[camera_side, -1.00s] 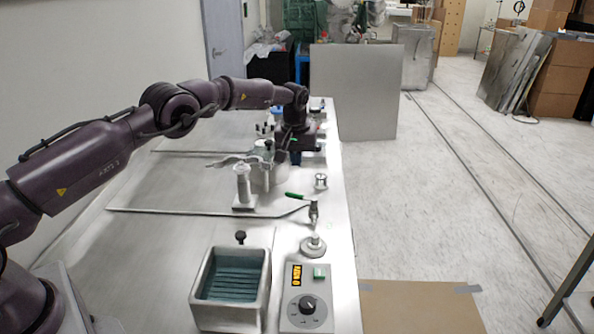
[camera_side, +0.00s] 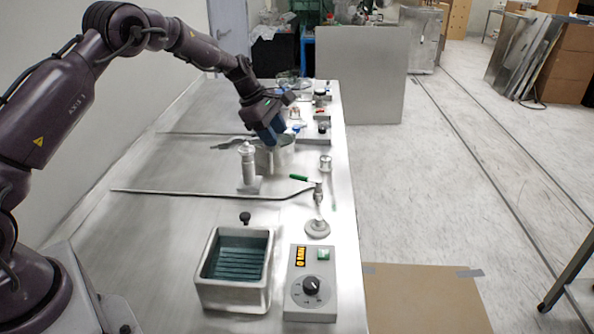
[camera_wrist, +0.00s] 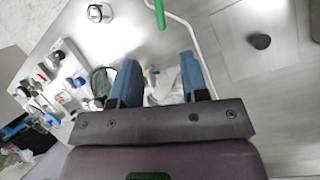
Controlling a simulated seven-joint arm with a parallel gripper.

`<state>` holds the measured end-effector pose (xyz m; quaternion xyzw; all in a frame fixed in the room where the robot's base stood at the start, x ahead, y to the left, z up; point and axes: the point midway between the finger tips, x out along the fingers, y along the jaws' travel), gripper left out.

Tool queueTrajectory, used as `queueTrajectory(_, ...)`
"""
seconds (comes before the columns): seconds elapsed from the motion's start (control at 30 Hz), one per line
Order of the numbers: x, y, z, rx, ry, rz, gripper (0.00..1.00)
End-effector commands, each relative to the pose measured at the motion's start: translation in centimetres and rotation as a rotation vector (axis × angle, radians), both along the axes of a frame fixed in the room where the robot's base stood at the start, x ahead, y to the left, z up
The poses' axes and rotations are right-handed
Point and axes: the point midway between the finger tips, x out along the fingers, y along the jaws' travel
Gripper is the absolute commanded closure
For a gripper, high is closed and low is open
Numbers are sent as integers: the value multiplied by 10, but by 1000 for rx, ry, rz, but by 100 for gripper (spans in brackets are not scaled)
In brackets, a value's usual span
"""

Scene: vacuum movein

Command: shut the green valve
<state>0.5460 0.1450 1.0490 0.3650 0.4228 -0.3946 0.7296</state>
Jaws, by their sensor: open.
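The green valve handle (camera_side: 299,178) points left from the metal valve body (camera_side: 318,190) near the right side of the bench. It lies close to the end of a thin pipe (camera_side: 210,194). My gripper (camera_side: 273,138) is farther back than the handle and to its left, tilted down over a round metal vessel (camera_side: 266,160). In the wrist view, my gripper (camera_wrist: 157,78) shows two blue fingers spread apart with nothing gripped between them. The green handle (camera_wrist: 160,14) shows at the top edge, beyond the fingertips, partly cut off.
An upright metal cylinder on a base (camera_side: 248,168) stands left of the handle. A small metal fitting (camera_side: 325,163) stands behind it, and a round flange (camera_side: 317,228) in front. A grey tray (camera_side: 235,268) and a dial box (camera_side: 311,285) occupy the bench front.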

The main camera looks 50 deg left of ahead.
Motion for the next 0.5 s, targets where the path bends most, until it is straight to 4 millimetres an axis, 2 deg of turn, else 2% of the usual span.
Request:
queueTrajectory(0.17,6,-5,-16,-5,6,14,59)
queueTrajectory(0.5,28,-23,-80,-3,7,11,59)
